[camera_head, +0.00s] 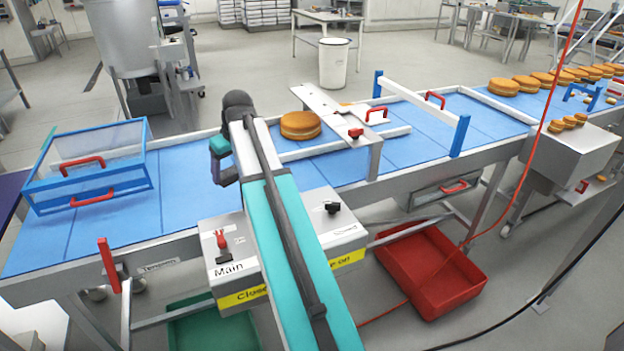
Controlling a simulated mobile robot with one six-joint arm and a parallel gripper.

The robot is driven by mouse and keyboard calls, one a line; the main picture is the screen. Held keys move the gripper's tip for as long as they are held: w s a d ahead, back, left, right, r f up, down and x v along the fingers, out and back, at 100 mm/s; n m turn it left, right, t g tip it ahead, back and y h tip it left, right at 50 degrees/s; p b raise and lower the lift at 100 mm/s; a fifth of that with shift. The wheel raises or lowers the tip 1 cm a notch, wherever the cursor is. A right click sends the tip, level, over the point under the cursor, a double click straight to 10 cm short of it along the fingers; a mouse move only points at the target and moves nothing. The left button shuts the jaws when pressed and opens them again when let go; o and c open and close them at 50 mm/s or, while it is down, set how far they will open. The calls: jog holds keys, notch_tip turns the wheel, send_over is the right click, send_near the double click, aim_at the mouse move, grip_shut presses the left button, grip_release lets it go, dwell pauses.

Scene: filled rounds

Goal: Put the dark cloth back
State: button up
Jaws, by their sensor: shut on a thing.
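No dark cloth can be made out in the head view. My own teal and white arm rises from the bottom middle across the control box and ends over the blue conveyor belt (370,185). Its dark wrist joints with a teal cap hang over the belt, left of a stack of round cakes (300,125). My gripper's fingers do not show; the arm's end links may hide them, along with anything they hold.
A clear, blue-framed guard (88,168) with red handles stands on the belt at left. The control box (337,222) is in front. A red crate (470,287) and a green crate (190,335) lie below. More cakes (503,87) sit far right. A red cable hangs at right.

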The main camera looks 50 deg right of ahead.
jog(key=s+d, duration=0.3)
jog(key=d, duration=1.1)
jog(key=s+d+f+p, duration=0.1)
jog(key=s+d, duration=0.3)
jog(key=d, duration=1)
jog(key=shift+s+d+f, duration=0.2)
jog(key=shift+d+f, duration=0.05)
jog(key=shift+f, duration=0.1)
jog(key=shift+f+p, duration=1)
jog(key=shift+f, duration=2.05)
jog(key=shift+f+p, duration=0.65)
jog(key=shift+f, duration=1.25)
jog(key=shift+f, duration=0.1)
